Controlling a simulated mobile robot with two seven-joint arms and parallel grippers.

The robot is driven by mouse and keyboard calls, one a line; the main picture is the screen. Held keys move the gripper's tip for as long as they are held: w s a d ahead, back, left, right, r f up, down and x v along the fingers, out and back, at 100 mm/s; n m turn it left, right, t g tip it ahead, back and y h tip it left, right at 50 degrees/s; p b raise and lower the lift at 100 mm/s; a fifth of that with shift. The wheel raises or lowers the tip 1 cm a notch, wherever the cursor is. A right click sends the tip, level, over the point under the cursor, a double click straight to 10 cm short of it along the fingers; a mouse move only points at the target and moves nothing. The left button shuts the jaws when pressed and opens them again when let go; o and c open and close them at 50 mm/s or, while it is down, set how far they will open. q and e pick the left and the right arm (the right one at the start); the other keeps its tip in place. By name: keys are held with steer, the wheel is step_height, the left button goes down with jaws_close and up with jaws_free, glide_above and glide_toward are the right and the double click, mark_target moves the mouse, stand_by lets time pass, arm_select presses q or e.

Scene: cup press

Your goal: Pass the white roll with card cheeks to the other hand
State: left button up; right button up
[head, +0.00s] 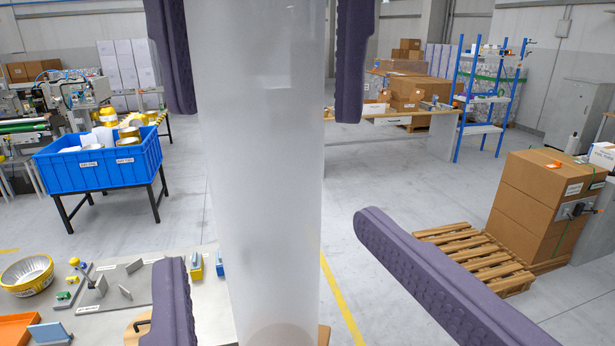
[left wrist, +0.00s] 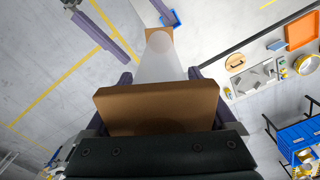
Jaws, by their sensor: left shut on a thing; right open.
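The white roll (head: 262,180) stands upright in the middle of the head view, translucent and close to the camera. My left gripper (head: 266,115) is shut on it near the top, one finger on each side. In the left wrist view the roll (left wrist: 162,62) runs away from the left gripper (left wrist: 160,76). A brown card cheek (left wrist: 155,105) lies close to the palm, and another card cheek (left wrist: 152,33) shows at the far end. My right gripper (head: 268,240) is open lower down, its fingers on either side of the roll, the right one clearly apart from it.
A pale worktable (head: 110,325) at the lower left carries tools, a yellow-rimmed bowl (head: 27,274) and an orange tray (head: 17,328). A blue crate (head: 100,168) stands behind it. A pallet (head: 465,252) and cardboard boxes (head: 545,205) are at right. Open floor lies between.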

steer(key=x, duration=0.9)
steer(key=shift+w, duration=0.1)
arm_select(q)
steer(key=shift+d, duration=0.1)
arm_select(e)
steer(key=shift+a, duration=0.1)
jaws_close()
arm_select(q)
steer(key=o, duration=1.1)
steer(key=shift+c, duration=0.2)
steer(key=shift+r, duration=0.15)
